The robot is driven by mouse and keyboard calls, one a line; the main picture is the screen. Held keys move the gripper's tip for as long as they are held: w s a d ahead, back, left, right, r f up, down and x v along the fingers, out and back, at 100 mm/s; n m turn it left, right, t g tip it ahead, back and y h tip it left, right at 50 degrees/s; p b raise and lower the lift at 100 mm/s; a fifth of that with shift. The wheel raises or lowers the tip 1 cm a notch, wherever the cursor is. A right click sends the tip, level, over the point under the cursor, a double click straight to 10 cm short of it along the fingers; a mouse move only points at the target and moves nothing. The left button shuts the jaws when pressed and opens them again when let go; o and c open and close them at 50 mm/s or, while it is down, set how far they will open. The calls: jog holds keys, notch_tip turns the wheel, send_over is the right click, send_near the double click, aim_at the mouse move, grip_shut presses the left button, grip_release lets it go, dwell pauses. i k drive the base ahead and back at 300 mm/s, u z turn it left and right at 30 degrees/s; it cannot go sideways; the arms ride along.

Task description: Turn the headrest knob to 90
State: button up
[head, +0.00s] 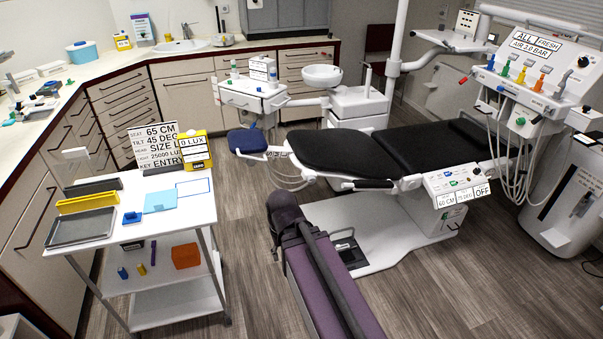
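The dental chair (335,150) has black upholstery and stands in the middle of the head view. Its small blue headrest (248,141) sits at the left end on a white arm. No knob can be made out clearly on the headrest. A white control panel (452,186) on the chair's near side carries small coloured controls and a dark round knob (475,175). Any marking that ties this knob to the headrest is too small to read. Its displays read 60 CM, what looks like 15 DEG, and OFF. My gripper is not in view.
A white trolley (130,220) with trays, a yellow box and a settings sign (155,143) stands left. An instrument unit (530,75) with hanging hoses stands right. A side tray unit (250,95) is behind the headrest. Wood floor lies open at the front right.

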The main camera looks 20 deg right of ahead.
aim_at(311, 180)
jog(key=u, duration=0.05)
jog(key=i, duration=0.9)
jog(key=z, duration=0.2)
